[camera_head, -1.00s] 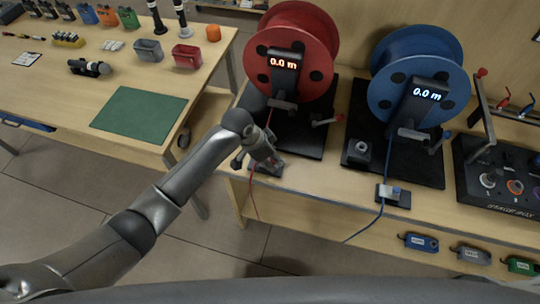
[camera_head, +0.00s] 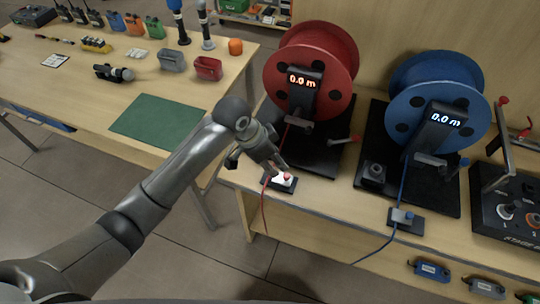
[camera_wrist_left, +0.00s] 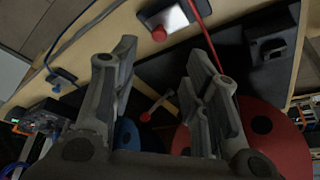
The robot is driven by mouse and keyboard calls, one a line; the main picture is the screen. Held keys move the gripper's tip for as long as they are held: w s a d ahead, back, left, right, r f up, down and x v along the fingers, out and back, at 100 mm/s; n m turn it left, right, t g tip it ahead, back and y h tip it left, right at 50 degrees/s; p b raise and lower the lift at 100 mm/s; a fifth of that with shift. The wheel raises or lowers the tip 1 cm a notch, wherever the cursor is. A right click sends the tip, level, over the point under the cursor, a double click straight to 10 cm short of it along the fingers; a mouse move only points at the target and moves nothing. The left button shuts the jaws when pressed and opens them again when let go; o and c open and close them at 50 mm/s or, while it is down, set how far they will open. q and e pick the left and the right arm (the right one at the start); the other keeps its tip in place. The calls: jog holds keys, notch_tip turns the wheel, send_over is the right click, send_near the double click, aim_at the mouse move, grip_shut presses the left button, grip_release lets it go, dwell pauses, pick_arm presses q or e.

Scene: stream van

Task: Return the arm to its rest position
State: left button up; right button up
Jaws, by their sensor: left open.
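My left arm (camera_head: 165,200) reaches in from the lower left in the head view. Its gripper (camera_head: 272,166) is at the front edge of the bench, close to a small pad with a red knob (camera_head: 287,177) in front of the red reel (camera_head: 311,70). In the left wrist view the two fingers (camera_wrist_left: 160,95) stand wide apart with nothing between them. The red knob (camera_wrist_left: 159,34) and its light plate show beyond the fingertips, with a red cable (camera_wrist_left: 203,22) beside them. My right gripper is not in view.
A blue reel (camera_head: 438,105) stands to the right, its blue cable hanging over the bench edge. A black control box (camera_head: 508,215) is at far right. A table with a green mat (camera_head: 160,122), bins and tools is at left. Open floor lies in front.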

pick_arm(q)
jog(key=shift+v, duration=0.8)
jog(key=s+a+f+n+t+y, duration=0.1)
jog(key=s+a+f+n+y, duration=0.3)
jog(key=s+a, duration=0.65)
jog(key=s+a+f+n+t, duration=0.1)
jog(key=s+a+f+n, duration=0.1)
jog(key=s+a+n, duration=0.85)
jog(key=s+d+f+m+g+b, duration=0.1)
jog(key=s+f+m, duration=0.1)
jog(key=f, duration=1.2)
jog(key=s+d+f+m+g+b, duration=0.1)
jog(key=s+d+f+m, duration=0.1)
jog(key=f, duration=1.2)
jog(key=s+a+f+g+b, duration=0.1)
jog(key=s+a+f+b, duration=0.1)
jog(key=s+f, duration=1.5)
jog(key=shift+a+f, duration=0.65)
jog(key=shift+f, duration=0.05)
